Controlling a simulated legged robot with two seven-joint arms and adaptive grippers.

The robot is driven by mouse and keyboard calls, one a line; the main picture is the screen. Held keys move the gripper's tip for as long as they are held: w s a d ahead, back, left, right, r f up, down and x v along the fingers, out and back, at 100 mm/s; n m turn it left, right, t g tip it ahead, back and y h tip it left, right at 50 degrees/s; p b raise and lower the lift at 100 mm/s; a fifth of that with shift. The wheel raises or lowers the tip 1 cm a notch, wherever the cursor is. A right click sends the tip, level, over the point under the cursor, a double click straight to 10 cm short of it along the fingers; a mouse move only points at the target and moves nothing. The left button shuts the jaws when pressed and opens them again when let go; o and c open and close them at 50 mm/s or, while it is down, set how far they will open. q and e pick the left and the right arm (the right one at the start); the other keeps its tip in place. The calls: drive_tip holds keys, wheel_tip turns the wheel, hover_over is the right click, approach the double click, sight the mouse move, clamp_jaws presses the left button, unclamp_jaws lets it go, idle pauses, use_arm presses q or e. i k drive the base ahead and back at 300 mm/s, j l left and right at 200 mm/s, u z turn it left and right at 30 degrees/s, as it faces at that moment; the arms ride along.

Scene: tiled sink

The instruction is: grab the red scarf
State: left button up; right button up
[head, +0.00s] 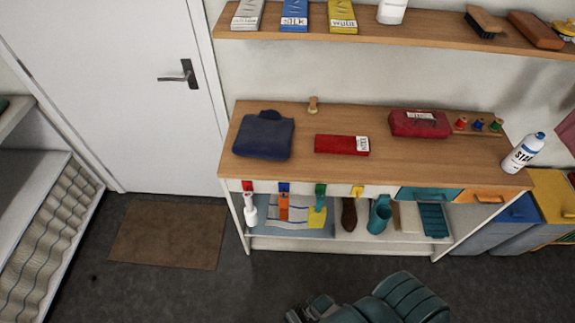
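A flat, folded red item (341,144) with a white label at its right end lies on the wooden worktop, near the middle; it looks like the red scarf, but the label is too small to read. A bulkier dark red item (420,124) with a dark handle and a white label sits behind and to the right of it. Nothing touches the flat red item.
A dark blue folded item (264,135) lies left on the worktop. Thread spools (478,124) and a white bottle (523,152) stand at the right. A shelf (380,28) overhangs the back. Tools hang below the front edge. Floor is clear beside the brown mat (170,235).

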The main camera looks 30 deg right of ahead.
sight(359, 146)
drive_tip(key=z, duration=1.5)
